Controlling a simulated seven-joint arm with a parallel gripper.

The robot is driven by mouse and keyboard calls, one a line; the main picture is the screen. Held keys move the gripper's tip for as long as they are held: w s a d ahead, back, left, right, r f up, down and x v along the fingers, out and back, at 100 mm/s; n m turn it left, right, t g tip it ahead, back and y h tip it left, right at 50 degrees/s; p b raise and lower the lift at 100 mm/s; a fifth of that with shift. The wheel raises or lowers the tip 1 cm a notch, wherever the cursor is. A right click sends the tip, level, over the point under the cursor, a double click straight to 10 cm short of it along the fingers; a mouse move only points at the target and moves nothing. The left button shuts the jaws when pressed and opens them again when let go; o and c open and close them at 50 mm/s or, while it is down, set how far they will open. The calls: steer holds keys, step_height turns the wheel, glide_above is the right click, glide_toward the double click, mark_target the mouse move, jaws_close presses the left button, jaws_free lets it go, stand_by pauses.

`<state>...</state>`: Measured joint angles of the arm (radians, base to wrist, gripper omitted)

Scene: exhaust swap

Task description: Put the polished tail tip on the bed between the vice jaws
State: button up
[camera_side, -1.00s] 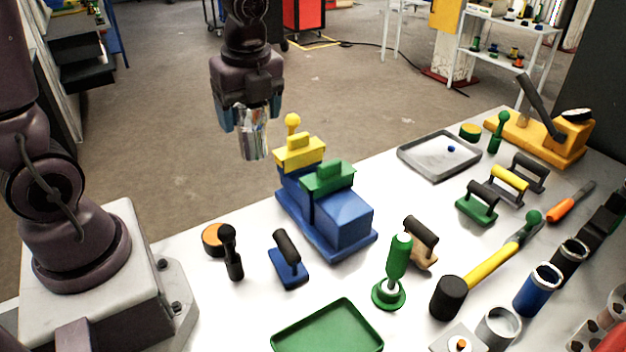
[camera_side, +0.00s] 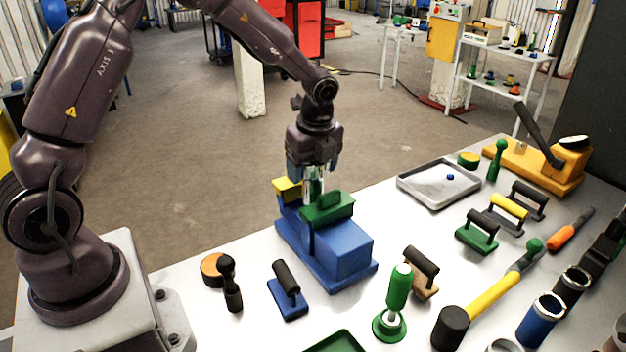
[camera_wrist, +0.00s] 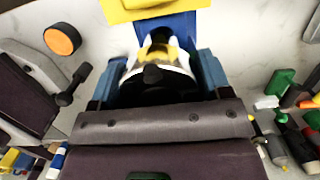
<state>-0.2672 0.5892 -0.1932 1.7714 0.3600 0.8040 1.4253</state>
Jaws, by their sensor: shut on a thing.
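The polished tail tip (camera_side: 313,174) is a shiny chrome tube, held upright between the blue fingers of my gripper (camera_side: 315,172). In the wrist view its bright rim (camera_wrist: 181,70) shows between the two fingers (camera_wrist: 161,80). The blue vice (camera_side: 343,246) stands on the bench, with a yellow jaw (camera_side: 287,189) at the back left and a green jaw (camera_side: 328,207) in front. The tip is over the gap between the jaws. Its lower end and the bed are hidden behind the green jaw, so I cannot tell whether it touches the bed.
A blue-based black-handled tool (camera_side: 287,291), a black-handled tool (camera_side: 231,284) and an orange-faced disc (camera_side: 213,268) lie left of the vice. A green-handled tool (camera_side: 397,294) stands in front. A grey tray (camera_side: 438,184) lies right.

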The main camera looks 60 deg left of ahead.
mark_target(313, 181)
steer(key=shift+w+f, duration=0.2)
steer(key=shift+f, duration=1.5)
steer(key=shift+f, duration=0.1)
steer(key=o, duration=1.2)
steer(key=shift+f, duration=0.1)
